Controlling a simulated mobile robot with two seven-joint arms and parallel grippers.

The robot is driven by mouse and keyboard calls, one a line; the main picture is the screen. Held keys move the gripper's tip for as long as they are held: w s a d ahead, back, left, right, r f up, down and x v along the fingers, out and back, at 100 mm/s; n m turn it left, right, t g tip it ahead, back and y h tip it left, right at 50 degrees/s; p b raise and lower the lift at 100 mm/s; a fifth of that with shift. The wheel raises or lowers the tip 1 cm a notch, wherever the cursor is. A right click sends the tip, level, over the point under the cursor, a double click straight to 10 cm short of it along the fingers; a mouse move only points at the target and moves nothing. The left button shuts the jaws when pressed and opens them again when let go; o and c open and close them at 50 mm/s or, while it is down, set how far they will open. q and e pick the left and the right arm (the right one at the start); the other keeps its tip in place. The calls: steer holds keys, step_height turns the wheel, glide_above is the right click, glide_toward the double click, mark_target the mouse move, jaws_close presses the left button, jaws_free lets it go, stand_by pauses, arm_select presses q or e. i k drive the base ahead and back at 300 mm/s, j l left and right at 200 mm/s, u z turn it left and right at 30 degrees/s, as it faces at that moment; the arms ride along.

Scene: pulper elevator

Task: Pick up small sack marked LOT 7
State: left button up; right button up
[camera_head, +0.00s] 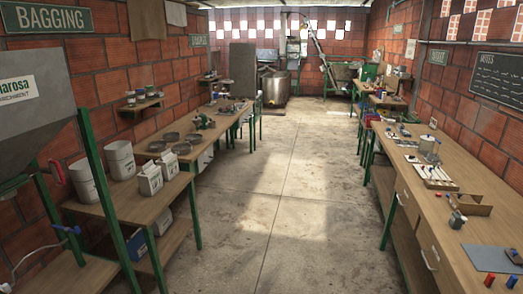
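Two small white sack-like packs stand upright side by side on the left bench: a nearer pack (149,180) and a farther pack (168,163). Their markings are too small to read, so I cannot tell whether either says LOT 7. Neither of my grippers shows in the head view.
The left bench (137,207) also holds white buckets (121,159) and several round sieves (182,149). A green-framed hopper (40,95) stands at the near left. The right bench (455,232) carries small tools and trays. The concrete floor (285,200) between the benches is clear.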

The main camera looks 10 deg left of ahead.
mark_target(150, 181)
steer(key=i+u, duration=0.45)
steer(key=i, duration=0.25)
steer(key=i+l+u, duration=0.1)
steer(key=i+u, duration=0.35)
steer(key=i, duration=0.25)
steer(key=i+j+u, duration=0.1)
steer(key=i+u, duration=0.35)
steer(key=i, duration=0.25)
steer(key=i+l+u, duration=0.15)
steer(key=i+u, duration=0.3)
steer(key=i, duration=0.2)
